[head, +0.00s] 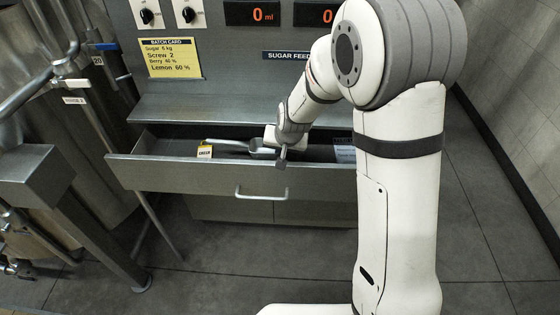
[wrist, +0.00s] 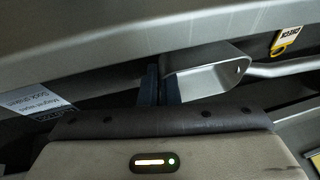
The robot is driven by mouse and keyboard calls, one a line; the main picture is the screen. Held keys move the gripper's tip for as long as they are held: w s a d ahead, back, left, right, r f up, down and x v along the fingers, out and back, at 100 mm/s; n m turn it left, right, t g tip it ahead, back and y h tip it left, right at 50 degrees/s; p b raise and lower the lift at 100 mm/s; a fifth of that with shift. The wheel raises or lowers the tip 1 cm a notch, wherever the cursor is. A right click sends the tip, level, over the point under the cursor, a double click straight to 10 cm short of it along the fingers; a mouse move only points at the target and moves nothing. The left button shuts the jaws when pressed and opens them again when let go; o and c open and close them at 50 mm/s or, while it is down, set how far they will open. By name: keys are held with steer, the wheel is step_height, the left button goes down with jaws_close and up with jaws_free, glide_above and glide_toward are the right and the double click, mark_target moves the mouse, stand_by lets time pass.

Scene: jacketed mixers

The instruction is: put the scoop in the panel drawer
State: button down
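The grey metal scoop (head: 262,150) is within the opening of the pulled-out panel drawer (head: 235,176), with its handle pointing left. My gripper (head: 278,150) is low over the drawer at the bowl end. Its dark fingers (wrist: 158,88) are close together on either side of the bowl's edge, so it looks shut on the scoop. I cannot tell whether the scoop touches the drawer floor.
A yellow-and-white tag (head: 205,151) is by the scoop's handle. A white printed label (head: 344,152) is at the drawer's right part. The drawer front has a bar handle (head: 262,193). A yellow batch card (head: 171,58) is on the panel. Metal pipes and a vessel stand at left.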

steer(key=shift+f+b, duration=0.5)
steer(key=shift+f, duration=1.6)
steer(key=shift+f, duration=0.1)
steer(key=shift+f, duration=0.15)
steer(key=c, duration=1.7)
jaws_free()
steer(key=shift+s+r, duration=0.1)
steer(key=shift+r, duration=0.55)
steer(key=p+v, duration=0.1)
steer(key=v, duration=1)
steer(key=shift+s+d, duration=0.15)
